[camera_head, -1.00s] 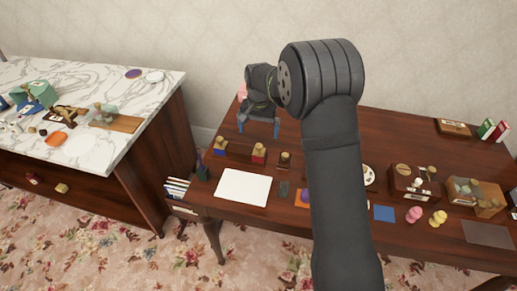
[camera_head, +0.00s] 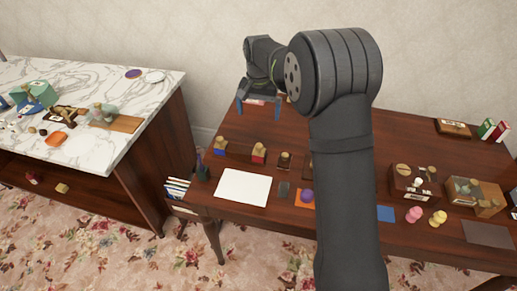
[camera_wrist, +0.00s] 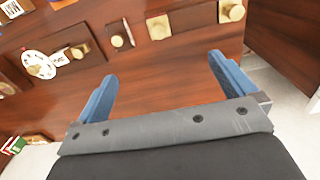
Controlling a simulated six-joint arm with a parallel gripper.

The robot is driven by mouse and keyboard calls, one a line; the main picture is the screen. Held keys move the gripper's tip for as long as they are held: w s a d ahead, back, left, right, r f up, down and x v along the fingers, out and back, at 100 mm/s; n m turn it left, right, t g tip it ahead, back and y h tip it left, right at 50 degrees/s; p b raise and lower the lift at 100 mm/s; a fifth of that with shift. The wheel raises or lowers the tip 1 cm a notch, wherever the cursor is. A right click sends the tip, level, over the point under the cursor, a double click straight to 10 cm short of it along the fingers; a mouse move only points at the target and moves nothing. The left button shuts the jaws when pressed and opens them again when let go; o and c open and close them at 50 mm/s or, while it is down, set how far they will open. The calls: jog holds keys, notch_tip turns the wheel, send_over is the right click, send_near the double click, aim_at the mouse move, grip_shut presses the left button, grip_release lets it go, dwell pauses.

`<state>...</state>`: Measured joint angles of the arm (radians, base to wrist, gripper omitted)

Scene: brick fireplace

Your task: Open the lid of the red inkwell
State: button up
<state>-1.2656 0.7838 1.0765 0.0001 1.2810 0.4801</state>
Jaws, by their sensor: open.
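The red inkwell (camera_head: 258,156) sits on the dark wooden table with a gold-coloured lid (camera_head: 259,147) resting on it, closed as far as I can see. A blue inkwell (camera_head: 220,150) with a similar gold lid stands to its left, both at a wooden stand (camera_head: 239,152). My gripper (camera_head: 258,109) is open and empty, appearing beyond the inkwells toward the wall and apart from them. In the wrist view, the gold lid (camera_wrist: 158,27) shows near the top edge, ahead of my open gripper (camera_wrist: 160,68); most of the red body is cut off or hidden there.
A small dark block with a gold top (camera_head: 284,160) stands right of the red inkwell. White paper (camera_head: 243,187) lies in front. A purple ball (camera_head: 307,196) and a wooden box (camera_head: 413,184) are further right.

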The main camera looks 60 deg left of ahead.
jog(key=shift+r, duration=0.95)
